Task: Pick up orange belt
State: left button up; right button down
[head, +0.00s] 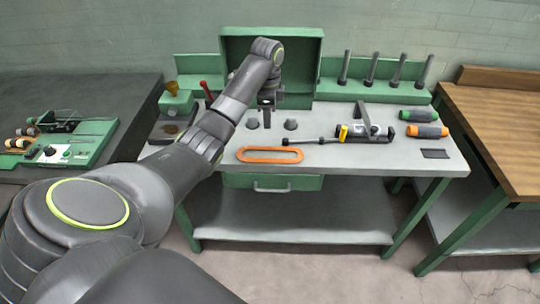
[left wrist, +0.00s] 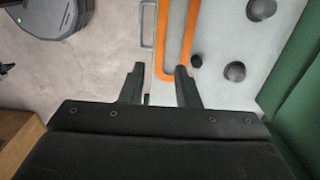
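The orange belt (head: 270,161) is a long flat loop lying on the grey workbench top (head: 215,168), near its front edge and left of centre. It also shows in the left wrist view (left wrist: 191,38), its lower end appearing between my fingertips in the picture. My left gripper (head: 267,104) is in the air over the bench, and in the head view it appears behind the belt, apart from it. In the left wrist view its two fingers (left wrist: 160,82) are spread with nothing between them. My right gripper is not in view.
Dark knobs (head: 291,124) stand behind the belt. A black-and-grey tool (head: 365,132) lies to its right, with green-and-orange cylinders (head: 427,131) beyond. A green cabinet (head: 300,60) rises at the back. A drawer (head: 272,182) is below the bench top.

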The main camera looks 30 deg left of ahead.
pick_arm(q)
jog(key=b, duration=0.8)
send_near(268, 159)
notch_tip(268, 159, down, 3)
jog(key=shift+f+p, duration=0.1)
jog(key=shift+p, duration=0.2)
jog(key=shift+w+f+p, duration=0.1)
jog(key=shift+f+p, duration=0.5)
jog(key=shift+f, duration=2.15)
grip_shut()
